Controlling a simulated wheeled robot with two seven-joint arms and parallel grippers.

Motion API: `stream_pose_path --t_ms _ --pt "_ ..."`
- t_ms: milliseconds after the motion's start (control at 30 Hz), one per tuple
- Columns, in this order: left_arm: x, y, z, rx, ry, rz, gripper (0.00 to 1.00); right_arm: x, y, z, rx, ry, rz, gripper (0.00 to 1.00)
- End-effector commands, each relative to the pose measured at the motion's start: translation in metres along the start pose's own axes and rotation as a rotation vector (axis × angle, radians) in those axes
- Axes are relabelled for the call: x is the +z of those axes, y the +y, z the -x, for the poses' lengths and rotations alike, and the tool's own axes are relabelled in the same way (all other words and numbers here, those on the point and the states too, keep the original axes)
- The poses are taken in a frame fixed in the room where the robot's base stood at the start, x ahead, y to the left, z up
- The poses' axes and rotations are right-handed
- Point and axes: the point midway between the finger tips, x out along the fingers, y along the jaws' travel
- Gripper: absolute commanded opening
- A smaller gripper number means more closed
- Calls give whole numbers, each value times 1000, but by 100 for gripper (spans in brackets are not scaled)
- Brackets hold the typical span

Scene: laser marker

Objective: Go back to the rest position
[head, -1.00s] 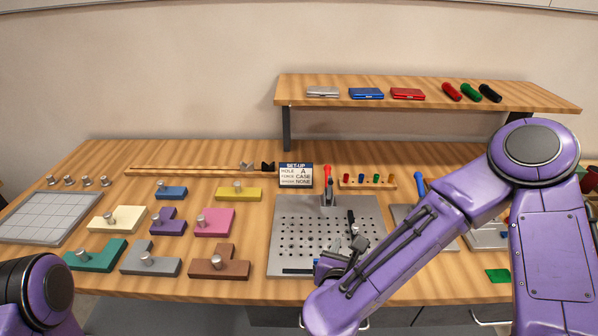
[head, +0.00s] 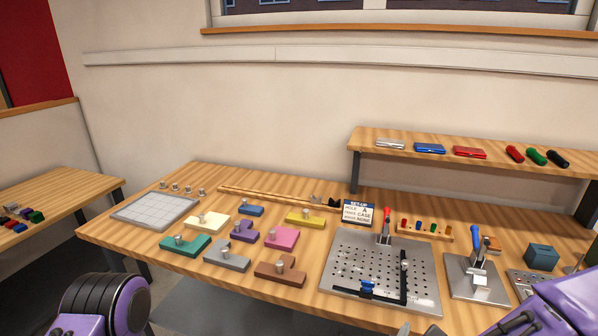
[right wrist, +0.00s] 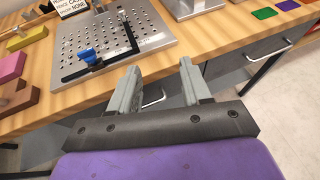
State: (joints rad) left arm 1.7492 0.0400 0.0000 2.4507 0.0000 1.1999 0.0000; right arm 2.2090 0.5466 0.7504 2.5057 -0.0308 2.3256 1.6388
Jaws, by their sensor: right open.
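My right gripper (right wrist: 160,85) is open and empty in the right wrist view, its two grey fingers apart in front of the table's front edge. In the head view only a purple part of my right arm shows at the bottom right corner. A purple part of my left arm shows at the bottom left; my left gripper is out of view. The perforated metal plate (head: 345,265) lies on the table with a black L-shaped bar (head: 404,282), a blue piece (head: 367,287) and a red-handled clamp (head: 386,228) on it.
The wooden table (head: 130,228) holds several coloured blocks with knobs, a grey grid board (head: 155,209) and a blue-handled clamp station (head: 477,270). A raised shelf (head: 370,137) carries cases and cylinders. Drawer handles (right wrist: 153,97) stick out below the table's front edge.

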Motion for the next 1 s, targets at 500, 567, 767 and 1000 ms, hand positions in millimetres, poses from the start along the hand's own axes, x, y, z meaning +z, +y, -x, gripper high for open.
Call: stream_pose_path --t_ms 500,567,767,1000 --pt "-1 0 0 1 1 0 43 -23 37 -7 234 -38 804 48" --pt "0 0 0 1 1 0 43 -40 40 -10 284 -49 1001 48" --pt "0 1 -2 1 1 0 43 -153 15 -20 579 -89 1941 48" --pt "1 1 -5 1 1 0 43 -289 -116 -12 1109 -57 2814 48"
